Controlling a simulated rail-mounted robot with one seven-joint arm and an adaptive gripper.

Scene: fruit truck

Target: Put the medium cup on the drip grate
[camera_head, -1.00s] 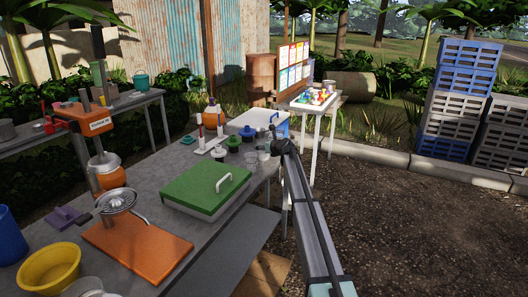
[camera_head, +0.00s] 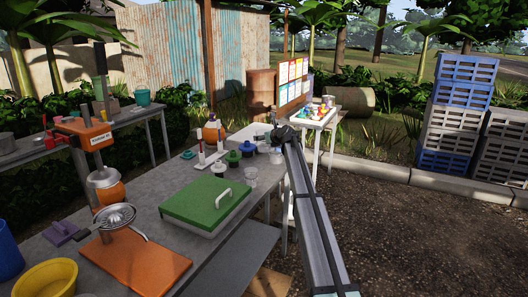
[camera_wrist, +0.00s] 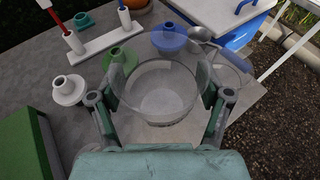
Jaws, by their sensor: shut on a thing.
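In the wrist view, a clear cup (camera_wrist: 165,92) sits between the fingers of my gripper (camera_wrist: 162,118), which is shut on it. A second clear cup (camera_wrist: 236,72) shows to its right. In the head view, my gripper (camera_head: 284,137) is mostly hidden by my arm at the far end of the grey table. A clear cup (camera_head: 250,173) shows beside the green lid; I cannot tell whether it is the held one. An orange-based juicer with a round metal strainer (camera_head: 116,215) stands at the near left. I cannot identify the drip grate with certainty.
The green-lidded box (camera_head: 205,205) is left of my arm. Green (camera_wrist: 120,58) and blue (camera_wrist: 168,40) funnel-like pieces, a white one (camera_wrist: 68,90) and a metal spoon (camera_wrist: 205,36) lie close to the held cup. Gravel lies beyond the table's right edge.

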